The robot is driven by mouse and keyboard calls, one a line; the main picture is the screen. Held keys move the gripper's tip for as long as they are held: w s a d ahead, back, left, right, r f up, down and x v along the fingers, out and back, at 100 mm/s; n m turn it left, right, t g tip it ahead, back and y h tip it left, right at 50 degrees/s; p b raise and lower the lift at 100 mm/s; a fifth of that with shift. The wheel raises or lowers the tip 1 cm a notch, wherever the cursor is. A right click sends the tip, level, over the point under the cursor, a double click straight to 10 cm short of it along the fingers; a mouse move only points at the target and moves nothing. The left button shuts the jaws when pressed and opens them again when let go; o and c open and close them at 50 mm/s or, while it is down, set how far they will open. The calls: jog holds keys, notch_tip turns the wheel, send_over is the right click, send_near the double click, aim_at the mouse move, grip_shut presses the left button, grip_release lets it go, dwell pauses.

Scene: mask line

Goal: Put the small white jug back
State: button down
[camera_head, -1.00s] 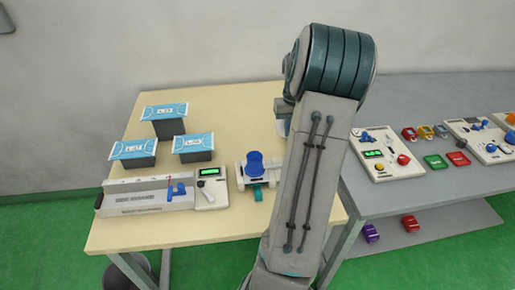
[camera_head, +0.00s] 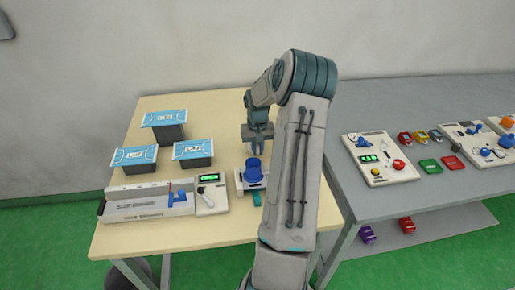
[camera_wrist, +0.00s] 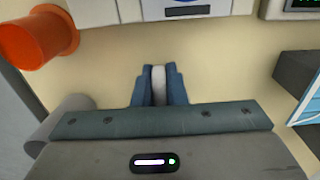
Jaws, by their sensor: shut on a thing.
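My gripper (camera_wrist: 158,88) is shut on a narrow white piece (camera_wrist: 158,80), which shows between its two blue-grey fingertips in the wrist view. I take this as part of the small white jug; its full shape is hidden. In the head view my gripper (camera_head: 257,146) points down over the cream table, just behind a white device with a blue round top (camera_head: 253,168). The jug cannot be made out there.
In the wrist view an orange cylinder (camera_wrist: 36,38) and a grey cylinder (camera_wrist: 62,118) stand left of my gripper. Several blue-topped dark boxes (camera_head: 193,150) and a long white instrument (camera_head: 150,200) occupy the cream table (camera_head: 215,110). A grey table (camera_head: 400,105) with devices is at right.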

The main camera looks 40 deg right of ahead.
jog(key=shift+f, duration=0.2)
jog(key=shift+f, duration=0.1)
jog(key=c, duration=1.5)
grip_release()
